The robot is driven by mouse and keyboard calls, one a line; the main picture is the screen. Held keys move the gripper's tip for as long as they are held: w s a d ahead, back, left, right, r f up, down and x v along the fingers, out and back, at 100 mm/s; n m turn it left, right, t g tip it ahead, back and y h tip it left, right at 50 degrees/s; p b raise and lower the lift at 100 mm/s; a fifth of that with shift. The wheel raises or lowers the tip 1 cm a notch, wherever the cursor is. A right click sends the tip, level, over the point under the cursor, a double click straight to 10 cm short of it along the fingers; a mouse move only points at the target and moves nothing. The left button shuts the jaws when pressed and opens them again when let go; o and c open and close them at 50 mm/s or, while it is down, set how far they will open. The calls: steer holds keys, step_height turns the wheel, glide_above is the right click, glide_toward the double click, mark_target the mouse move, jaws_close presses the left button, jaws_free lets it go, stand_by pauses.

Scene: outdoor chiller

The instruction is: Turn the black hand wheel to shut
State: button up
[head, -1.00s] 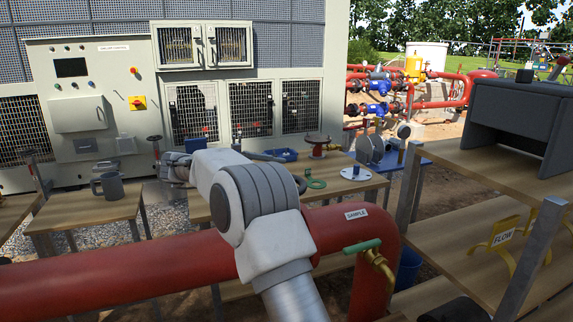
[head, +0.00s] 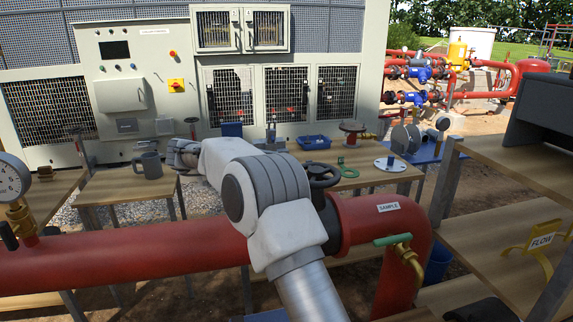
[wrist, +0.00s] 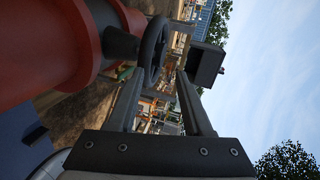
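The black hand wheel (head: 322,175) sits on top of the red pipe (head: 150,258), left of the SAMPLE label. In the head view my arm hides part of its left side. In the wrist view the wheel (wrist: 153,50) is seen nearly edge-on, on its black stem from the red pipe (wrist: 45,45). My gripper (wrist: 162,72) is open in the wrist view, with a clear gap between its two fingers. The wheel is just beyond the left finger's tip; I cannot tell whether they touch. In the head view the fingers cannot be made out clearly.
A green-handled tap (head: 392,240) sticks out of the pipe on the right. A pressure gauge (head: 12,178) stands at far left. Behind the pipe, a table holds a blue tray (head: 313,142) and a red hand wheel (head: 352,127). A dark case (head: 540,115) sits on the right shelf.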

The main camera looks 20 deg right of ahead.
steer(key=a+p, duration=0.6)
steer(key=a, duration=0.6)
steer(key=shift+s+f, duration=0.2)
steer(key=shift+s, duration=0.25)
stand_by(0.6)
